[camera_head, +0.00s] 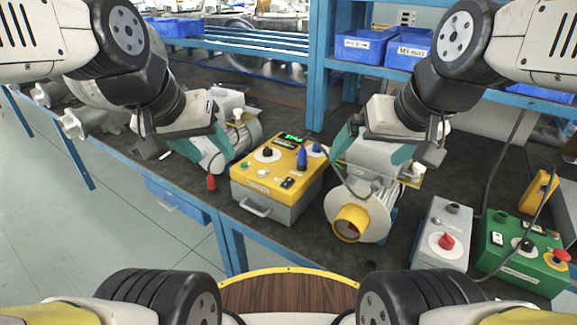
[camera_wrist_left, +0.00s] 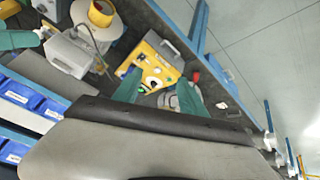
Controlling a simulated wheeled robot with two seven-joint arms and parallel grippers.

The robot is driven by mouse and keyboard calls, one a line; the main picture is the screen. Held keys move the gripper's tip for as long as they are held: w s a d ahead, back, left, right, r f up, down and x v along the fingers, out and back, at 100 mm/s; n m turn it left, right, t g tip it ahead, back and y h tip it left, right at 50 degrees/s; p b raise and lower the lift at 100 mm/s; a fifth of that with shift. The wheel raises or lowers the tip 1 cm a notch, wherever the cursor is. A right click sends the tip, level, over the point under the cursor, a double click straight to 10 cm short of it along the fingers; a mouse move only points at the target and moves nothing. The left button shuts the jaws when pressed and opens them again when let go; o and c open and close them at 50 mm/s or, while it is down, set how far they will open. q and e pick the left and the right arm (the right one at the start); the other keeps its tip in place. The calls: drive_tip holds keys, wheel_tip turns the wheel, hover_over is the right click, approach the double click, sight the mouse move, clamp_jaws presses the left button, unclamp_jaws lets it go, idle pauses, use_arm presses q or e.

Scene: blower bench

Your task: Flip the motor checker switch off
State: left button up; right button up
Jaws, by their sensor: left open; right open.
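The motor checker is the box with a yellow top (camera_head: 278,172) and grey sides, at the middle of the bench. Its top carries a lit green display, a black knob (camera_head: 267,153) on a white disc, a small black switch (camera_head: 287,183), a blue pointed part (camera_head: 302,158) and small buttons. The switch position is too small to tell. My left gripper (camera_head: 216,158) is open and empty, just left of the checker. In the left wrist view, the checker (camera_wrist_left: 163,50) lies beyond its parted teal fingers. My right gripper (camera_head: 368,162) is open over the blower, right of the checker.
A blower with a yellow-rimmed outlet (camera_head: 351,223) stands right of the checker. A grey box with a red button (camera_head: 447,241) and a green box (camera_head: 523,250) stand further right. A small red-topped item (camera_head: 211,183) stands left of the checker. Blue bins (camera_head: 363,45) sit on the shelf behind.

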use_arm(q)
drive_tip(key=w, duration=0.1)
drive_tip(key=w+d+n, duration=0.1)
drive_tip(key=w, duration=0.1)
drive_tip(key=w+n+g, duration=0.1)
drive_tip(key=w, duration=0.1)
drive_tip(key=shift+w+d+r, duration=0.25)
drive_tip(key=shift+d, duration=0.1)
clamp_jaws()
drive_tip(key=w+d+f+n+g, duration=0.2)
drive_tip(key=w+d+f+n, duration=0.2)
drive_tip(key=w, duration=0.5)
drive_tip(key=w+d+f+n+g+y, duration=0.1)
drive_tip(key=w+d+f+n, duration=0.4)
drive_tip(key=w+d, duration=0.3)
drive_tip(key=shift+w+f+n+g, duration=0.3)
drive_tip(key=shift+w+f+g, duration=0.1)
drive_tip(key=shift+f, duration=0.3)
